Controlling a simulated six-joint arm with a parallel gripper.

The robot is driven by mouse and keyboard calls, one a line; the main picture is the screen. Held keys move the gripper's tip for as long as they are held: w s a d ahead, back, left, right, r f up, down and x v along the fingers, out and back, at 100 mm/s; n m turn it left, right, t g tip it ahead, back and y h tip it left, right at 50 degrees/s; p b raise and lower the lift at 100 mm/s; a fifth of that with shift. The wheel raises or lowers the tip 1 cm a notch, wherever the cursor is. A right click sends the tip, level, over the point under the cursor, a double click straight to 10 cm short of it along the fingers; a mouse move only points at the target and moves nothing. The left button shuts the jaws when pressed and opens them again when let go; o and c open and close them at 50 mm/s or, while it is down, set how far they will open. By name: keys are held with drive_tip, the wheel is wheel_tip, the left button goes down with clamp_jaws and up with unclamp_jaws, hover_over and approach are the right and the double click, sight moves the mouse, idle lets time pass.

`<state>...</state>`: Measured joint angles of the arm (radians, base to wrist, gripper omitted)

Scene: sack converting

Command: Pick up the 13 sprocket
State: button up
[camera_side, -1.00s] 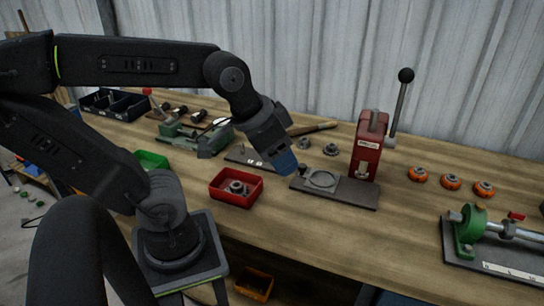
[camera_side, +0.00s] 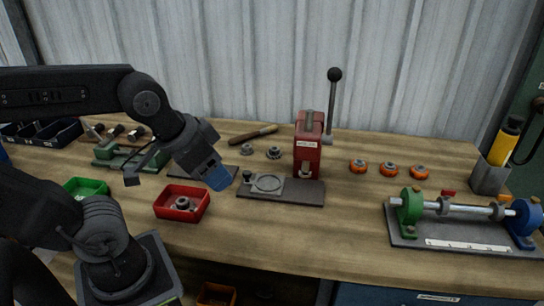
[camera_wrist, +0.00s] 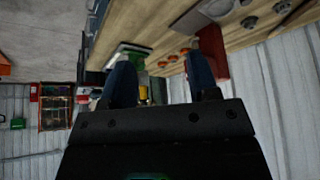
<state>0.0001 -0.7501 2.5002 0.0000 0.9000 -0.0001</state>
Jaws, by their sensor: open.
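Two small grey toothed parts lie on the bench behind the press: a left sprocket (camera_side: 246,149) and a right sprocket (camera_side: 273,152). A grey toothed part (camera_side: 182,203) sits in the red tray (camera_side: 160,210). I cannot read which one is the 13. Two grey toothed parts also show at the top right of the wrist view, one at the bench edge side (camera_wrist: 248,22). My gripper (camera_side: 218,178) is in the air left of the press base, in front of the sprockets. In the wrist view its two blue fingers (camera_wrist: 160,60) stand apart with nothing between them.
A red lever press (camera_side: 308,158) on a dark base (camera_side: 308,191) stands right of my gripper. Orange-rimmed parts (camera_side: 389,169) line up further right. A shaft fixture (camera_side: 450,245) is at the front right. A wooden-handled tool (camera_side: 254,135) lies behind the sprockets.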

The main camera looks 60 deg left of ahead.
idle(0.4)
drive_tip(key=shift+o, duration=1.1)
